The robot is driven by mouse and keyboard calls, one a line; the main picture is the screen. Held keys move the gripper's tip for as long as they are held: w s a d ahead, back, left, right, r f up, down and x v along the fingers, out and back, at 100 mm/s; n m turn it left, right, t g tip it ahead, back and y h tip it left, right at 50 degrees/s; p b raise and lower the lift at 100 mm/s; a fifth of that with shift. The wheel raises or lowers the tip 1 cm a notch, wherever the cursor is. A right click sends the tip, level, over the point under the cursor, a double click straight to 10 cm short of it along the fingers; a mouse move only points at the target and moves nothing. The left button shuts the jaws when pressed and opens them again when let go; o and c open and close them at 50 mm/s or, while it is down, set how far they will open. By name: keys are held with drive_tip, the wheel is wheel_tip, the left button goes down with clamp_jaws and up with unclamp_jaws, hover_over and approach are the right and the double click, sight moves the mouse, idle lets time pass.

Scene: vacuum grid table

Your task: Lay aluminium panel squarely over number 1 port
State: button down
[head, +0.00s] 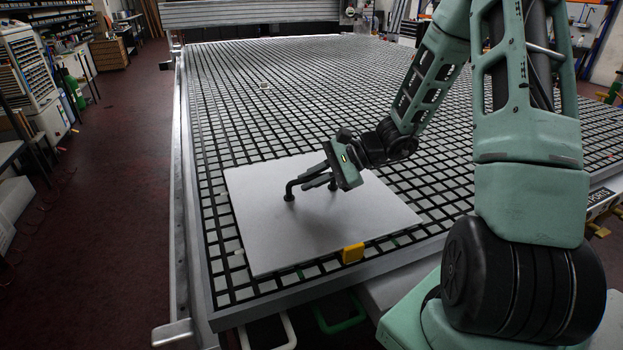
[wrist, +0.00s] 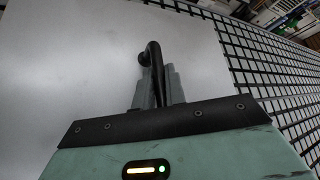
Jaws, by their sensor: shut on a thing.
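The aluminium panel (head: 265,215) is a flat light-grey sheet lying over the near end of the black-and-white grid table. It looks close to level; I cannot tell if it rests fully on the grid. A black handle (head: 289,192) stands up from its middle. My gripper (head: 318,179) is shut on the handle, seen also in the wrist view (wrist: 158,88). The panel fills the left of the wrist view (wrist: 70,60). A yellow block (head: 352,253) sits at the panel's near edge. No number 1 port can be made out.
The grid table (head: 290,105) stretches far back, with open grid behind the panel. A small pale object (head: 264,86) lies on it. Green and white handles (head: 342,318) hang below the near edge. A gantry beam (head: 250,14) crosses the far end.

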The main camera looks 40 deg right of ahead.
drive_tip(key=shift+f+b, duration=0.4)
drive_tip(key=c, duration=1.4)
unclamp_jaws()
drive_tip(key=shift+o, duration=0.2)
drive_tip(key=shift+f, duration=0.1)
drive_tip(key=p+v, duration=0.1)
drive_tip(key=v, duration=1.6)
drive_tip(key=shift+r, duration=0.3)
drive_tip(key=shift+d, duration=0.15)
